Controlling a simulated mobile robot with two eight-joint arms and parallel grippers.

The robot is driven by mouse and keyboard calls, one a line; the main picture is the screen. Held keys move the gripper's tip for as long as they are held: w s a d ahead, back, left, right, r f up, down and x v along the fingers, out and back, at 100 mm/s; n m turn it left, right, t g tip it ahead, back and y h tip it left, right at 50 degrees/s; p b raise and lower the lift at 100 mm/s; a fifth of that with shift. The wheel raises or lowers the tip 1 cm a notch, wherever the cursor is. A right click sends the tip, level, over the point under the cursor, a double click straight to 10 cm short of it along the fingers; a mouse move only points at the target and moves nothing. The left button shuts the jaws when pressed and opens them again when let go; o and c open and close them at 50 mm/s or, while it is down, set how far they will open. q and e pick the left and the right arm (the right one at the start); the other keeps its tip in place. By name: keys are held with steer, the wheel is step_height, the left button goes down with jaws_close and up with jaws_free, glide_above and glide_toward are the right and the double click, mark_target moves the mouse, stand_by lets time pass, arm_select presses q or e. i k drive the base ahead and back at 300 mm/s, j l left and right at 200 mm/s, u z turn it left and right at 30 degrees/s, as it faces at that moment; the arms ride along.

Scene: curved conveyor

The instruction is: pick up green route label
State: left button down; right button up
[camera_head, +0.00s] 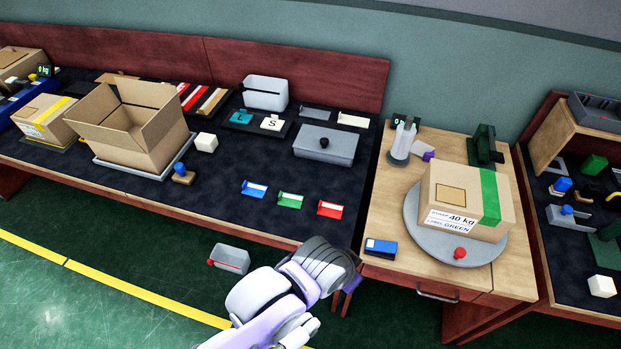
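The green route label (290,200) lies on the dark mat of the long table, a small green piece with a white strip. It sits between a blue label (254,189) and a red label (330,209), apart from both. A white and purple arm of mine reaches in from the lower left, and its front end (335,268) is just off the table's front edge, below and right of the green label. It does not touch the label. I cannot make out its fingertips. No second gripper shows.
A strapped box (462,203) reading "40 kg" and "LABEL GREEN" stands on a round grey plate (411,213) on the wooden side table. An open carton (132,128) stands left. The mat around the labels is clear.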

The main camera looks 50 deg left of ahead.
mark_target(285, 199)
steer(key=j+u, duration=0.1)
steer(key=u, duration=0.3)
steer(key=k+j+u, duration=0.1)
steer(key=u, duration=0.25)
steer(key=j+u, duration=0.15)
steer(key=u, duration=0.25)
steer(key=j+u, duration=0.2)
steer(key=u, duration=0.2)
steer(key=i+z, duration=0.2)
steer(key=z, duration=0.25)
